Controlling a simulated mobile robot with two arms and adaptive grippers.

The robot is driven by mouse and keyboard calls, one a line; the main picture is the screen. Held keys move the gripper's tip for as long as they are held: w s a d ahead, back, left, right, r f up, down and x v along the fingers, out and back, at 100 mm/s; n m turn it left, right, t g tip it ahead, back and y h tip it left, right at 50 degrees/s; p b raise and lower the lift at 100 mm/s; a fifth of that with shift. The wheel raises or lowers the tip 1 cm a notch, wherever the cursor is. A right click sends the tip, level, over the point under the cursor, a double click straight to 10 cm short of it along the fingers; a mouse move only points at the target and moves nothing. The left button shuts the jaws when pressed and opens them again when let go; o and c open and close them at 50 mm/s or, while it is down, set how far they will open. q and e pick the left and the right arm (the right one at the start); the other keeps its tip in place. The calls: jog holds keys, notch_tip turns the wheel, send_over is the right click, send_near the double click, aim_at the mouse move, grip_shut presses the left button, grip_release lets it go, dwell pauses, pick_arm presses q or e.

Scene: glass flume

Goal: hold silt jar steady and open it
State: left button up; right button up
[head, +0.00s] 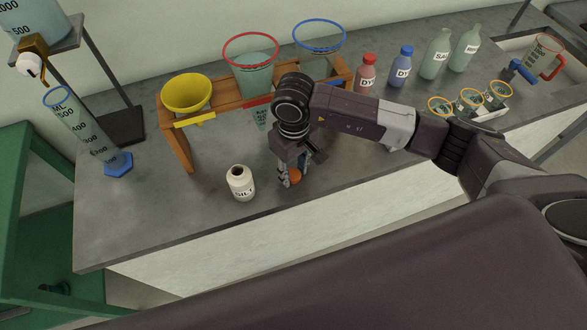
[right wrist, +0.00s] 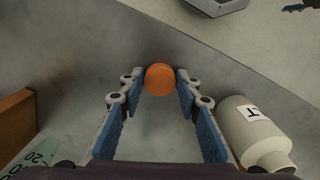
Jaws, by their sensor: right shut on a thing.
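The silt jar (head: 240,184) is a cream bottle with a white label and a dark open mouth. It stands upright on the grey bench near its front edge, with no gripper touching it. In the right wrist view the jar (right wrist: 240,125) is at the lower right. My right gripper (head: 292,180) is just right of the jar, pointing down, shut on an orange lid (head: 296,174). The lid (right wrist: 159,79) shows between the fingertips in the right wrist view, apart from the jar. My left gripper is not in view.
A wooden rack (head: 180,143) with a yellow funnel (head: 187,92) stands behind the jar. A measuring cylinder (head: 85,130) is at the left. A red-capped bottle (head: 366,76) and a blue-capped bottle (head: 402,68) stand at the back right. The bench left of the jar is clear.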

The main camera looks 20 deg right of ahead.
aim_at(293, 174)
jog(key=shift+f, duration=0.1)
jog(key=o, duration=1.3)
jog(key=shift+c, duration=0.2)
notch_tip(293, 174, up, 12)
jog(key=b, duration=0.4)
